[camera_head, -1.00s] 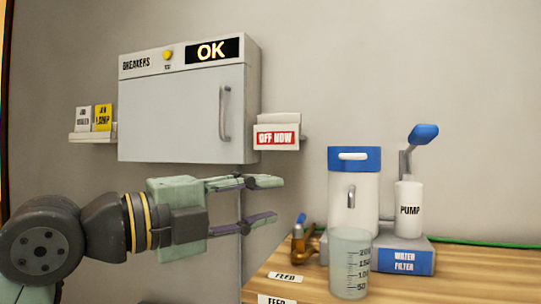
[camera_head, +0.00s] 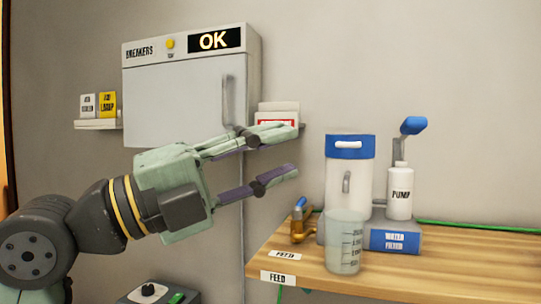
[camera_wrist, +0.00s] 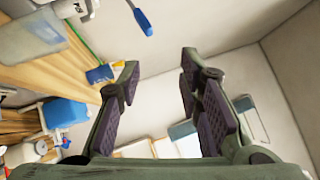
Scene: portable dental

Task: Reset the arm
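My gripper (camera_head: 292,152) is in the middle of the head view, tilted slightly up to the right. Its two fingers are spread apart with nothing between them. It is in front of the wall, below the breaker box and left of the water filter. In the wrist view my gripper (camera_wrist: 158,80) also shows open and empty, with pale wall between the fingers.
The breaker box (camera_head: 175,105) reads OK. A sign holder (camera_head: 278,107) is partly hidden behind my upper finger. A wooden counter (camera_head: 440,265) carries a water filter (camera_head: 350,175), a pump bottle (camera_head: 400,190), a clear beaker (camera_head: 343,245) and a brass valve (camera_head: 300,225).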

